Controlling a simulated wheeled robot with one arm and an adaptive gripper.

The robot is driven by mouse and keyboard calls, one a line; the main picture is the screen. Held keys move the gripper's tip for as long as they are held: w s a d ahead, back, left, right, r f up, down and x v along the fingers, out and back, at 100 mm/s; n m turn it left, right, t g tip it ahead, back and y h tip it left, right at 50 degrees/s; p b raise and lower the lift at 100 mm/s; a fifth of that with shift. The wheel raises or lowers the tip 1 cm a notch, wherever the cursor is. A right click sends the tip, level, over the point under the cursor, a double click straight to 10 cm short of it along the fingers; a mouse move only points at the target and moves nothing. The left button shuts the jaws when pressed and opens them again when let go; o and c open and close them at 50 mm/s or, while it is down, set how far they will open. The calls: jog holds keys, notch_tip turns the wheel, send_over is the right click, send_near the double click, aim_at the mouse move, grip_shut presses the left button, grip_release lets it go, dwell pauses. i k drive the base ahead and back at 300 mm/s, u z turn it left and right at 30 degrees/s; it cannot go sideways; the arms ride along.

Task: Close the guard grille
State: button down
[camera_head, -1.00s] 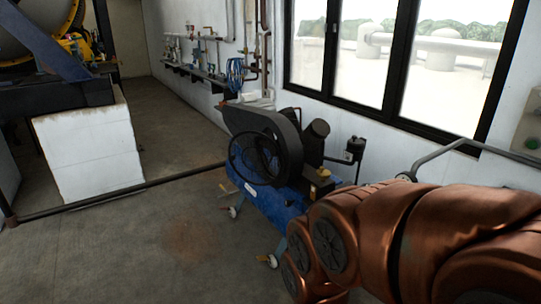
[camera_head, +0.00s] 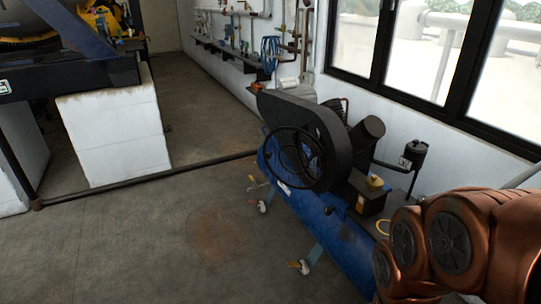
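I cannot pick out a guard grille with certainty in the head view. A blue compressor (camera_head: 333,232) stands on the floor by the window wall, right of centre. A large black curved housing (camera_head: 327,126) sits on its top, with a round, dark, spoked wheel or grille (camera_head: 297,158) on its near left face. The dark detail there is too small to tell whether anything is open. My gripper is not in view, so I cannot tell how it stands to these things.
A long dark pipe or bar (camera_head: 150,181) runs low across the floor. A white block (camera_head: 115,135) supports dark machinery at left. A wall shelf (camera_head: 235,58) carries fittings at the back. Bare concrete floor (camera_head: 150,245) lies open left of the compressor.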

aim_at(268, 156)
jog(key=u, duration=0.6)
jog(key=i, duration=0.85)
jog(key=u, duration=0.85)
